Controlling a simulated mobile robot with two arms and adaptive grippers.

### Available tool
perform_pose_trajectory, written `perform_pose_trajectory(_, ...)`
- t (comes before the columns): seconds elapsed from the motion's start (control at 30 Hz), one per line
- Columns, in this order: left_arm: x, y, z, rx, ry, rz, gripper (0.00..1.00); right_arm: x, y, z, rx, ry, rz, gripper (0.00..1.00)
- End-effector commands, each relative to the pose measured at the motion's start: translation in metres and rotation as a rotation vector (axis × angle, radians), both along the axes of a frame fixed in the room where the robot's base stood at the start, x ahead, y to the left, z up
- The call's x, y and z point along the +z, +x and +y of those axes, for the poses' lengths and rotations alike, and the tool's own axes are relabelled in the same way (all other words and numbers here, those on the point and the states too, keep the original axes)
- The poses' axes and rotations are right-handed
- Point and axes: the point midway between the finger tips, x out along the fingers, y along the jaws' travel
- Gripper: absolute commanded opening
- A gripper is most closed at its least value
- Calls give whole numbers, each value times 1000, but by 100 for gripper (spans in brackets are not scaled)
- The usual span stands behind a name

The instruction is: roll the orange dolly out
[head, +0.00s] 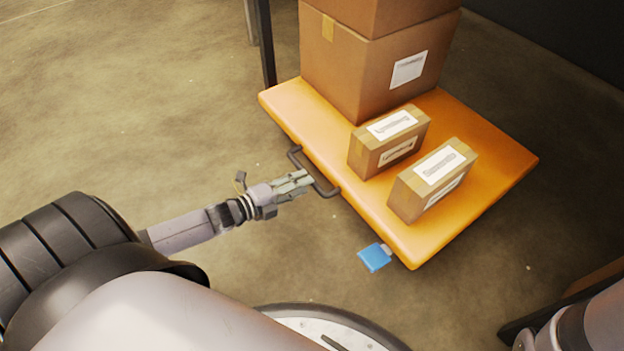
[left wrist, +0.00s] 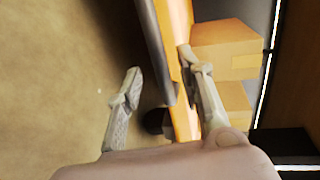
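The orange dolly (head: 490,190) stands on the floor at the right of the head view, loaded with boxes. Its dark handle (head: 327,190) sticks out from the near left edge. My left gripper (head: 305,181) is at that handle. In the left wrist view my left gripper (left wrist: 165,90) has its fingers spread wide, with a dark bar (left wrist: 160,50) between them, nearer the right finger. The orange deck (left wrist: 183,25) shows beside it. I cannot tell whether a finger touches the bar. A blue pedal (head: 375,257) sticks out at the dolly's near corner. My right gripper is out of sight.
A large brown box (head: 345,80) with another on top stands at the deck's back. Two small labelled boxes (head: 388,142) (head: 432,180) sit nearer the front. A dark post (head: 265,45) rises behind the dolly's left corner. The floor (head: 130,110) to the left is clear.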

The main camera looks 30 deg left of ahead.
Motion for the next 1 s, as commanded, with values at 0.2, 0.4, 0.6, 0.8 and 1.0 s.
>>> perform_pose_trajectory(0.2,-9,30,-12,-1,0,-3,35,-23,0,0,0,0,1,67)
perform_pose_trajectory(0.4,-9,38,-16,0,1,0,35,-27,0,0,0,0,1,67)
perform_pose_trajectory(0.6,-8,38,-16,0,1,1,35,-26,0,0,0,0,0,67)
perform_pose_trajectory(0.8,-8,38,-16,0,1,1,24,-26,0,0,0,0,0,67)
perform_pose_trajectory(1.0,-8,38,-16,0,1,1,11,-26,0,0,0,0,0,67)
